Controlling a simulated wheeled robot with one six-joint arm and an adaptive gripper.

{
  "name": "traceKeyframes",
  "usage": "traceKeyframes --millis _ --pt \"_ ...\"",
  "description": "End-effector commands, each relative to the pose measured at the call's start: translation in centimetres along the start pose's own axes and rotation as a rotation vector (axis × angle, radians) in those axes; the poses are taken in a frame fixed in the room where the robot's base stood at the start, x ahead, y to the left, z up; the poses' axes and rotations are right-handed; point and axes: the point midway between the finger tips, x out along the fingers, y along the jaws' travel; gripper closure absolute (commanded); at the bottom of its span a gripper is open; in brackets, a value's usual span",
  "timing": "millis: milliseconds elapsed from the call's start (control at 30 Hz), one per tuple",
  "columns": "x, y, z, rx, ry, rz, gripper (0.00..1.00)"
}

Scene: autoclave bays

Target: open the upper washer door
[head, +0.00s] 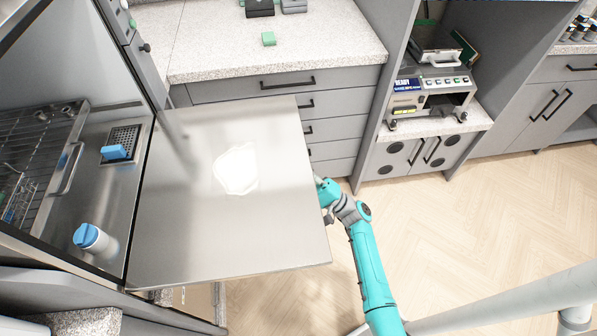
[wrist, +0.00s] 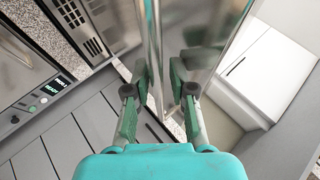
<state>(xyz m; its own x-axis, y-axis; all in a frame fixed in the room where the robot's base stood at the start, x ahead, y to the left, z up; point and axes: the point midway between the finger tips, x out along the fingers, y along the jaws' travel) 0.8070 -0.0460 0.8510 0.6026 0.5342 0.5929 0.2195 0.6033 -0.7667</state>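The upper washer door (head: 225,195) is a broad steel panel. In the head view it is folded down and lies about flat, out in front of the open chamber (head: 100,190). My gripper (head: 325,190) is at the door's outer right edge, its fingertips largely hidden there by the panel. I cannot tell whether that part is a handle or the panel rim.
Inside the chamber are a wire rack (head: 35,160), a blue block (head: 114,152) and a blue-capped bottle (head: 92,238). A counter with drawers (head: 280,85) stands behind the door. A benchtop device (head: 432,92) sits on a cabinet at the right. The wooden floor (head: 470,215) at right is clear.

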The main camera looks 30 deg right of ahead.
Motion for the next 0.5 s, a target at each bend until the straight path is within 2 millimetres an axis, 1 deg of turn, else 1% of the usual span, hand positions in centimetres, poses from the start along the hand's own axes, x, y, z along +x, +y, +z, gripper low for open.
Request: traceKeyframes --millis 167,267,367,500 --pt "-0.1 0.0 0.0 0.0 -0.001 0.0 0.75" --pt "-0.7 0.0 0.0 0.0 0.0 0.0 0.75" --pt "-2.0 0.0 0.0 -0.001 0.002 0.0 0.75" --pt "-4.8 0.0 -0.1 -0.001 0.004 0.0 0.75"
